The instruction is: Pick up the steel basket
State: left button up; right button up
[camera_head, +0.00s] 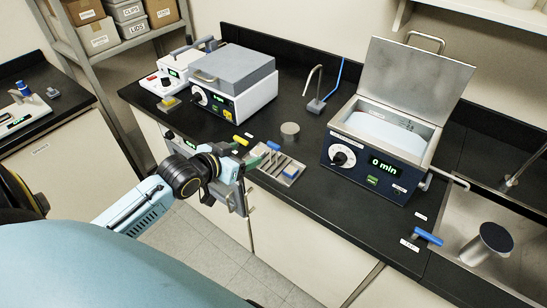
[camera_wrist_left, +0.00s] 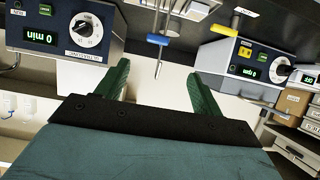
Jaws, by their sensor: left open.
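A small slotted steel rack or basket (camera_head: 266,181) lies near the front edge of the black counter. A blue item is at its right end; I cannot tell whether that is its handle. My left gripper (camera_head: 262,158) has green fingers and is beside the rack, partly covering its left side from the head view. A blue-handled item (camera_wrist_left: 157,39) shows beyond the fingertips. I cannot tell contact with the rack. My right gripper is out of view.
A bath with a raised lid and "0 min" display (camera_head: 370,165) stands right of the rack. A lidded grey-and-white device (camera_head: 235,85) stands behind left. A round grey piece (camera_head: 290,129) lies behind the rack. The sink (camera_head: 465,262) is far right, beside a blue handle (camera_head: 428,237).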

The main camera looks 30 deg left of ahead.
pick_arm(q)
send_near(272, 145)
jog(key=x, duration=0.3)
jog(key=shift+x, duration=3.1)
jog(key=shift+c, duration=0.5)
jog(key=c, duration=1.3)
jog(key=shift+r, duration=0.1)
notch_tip(272, 145, up, 10)
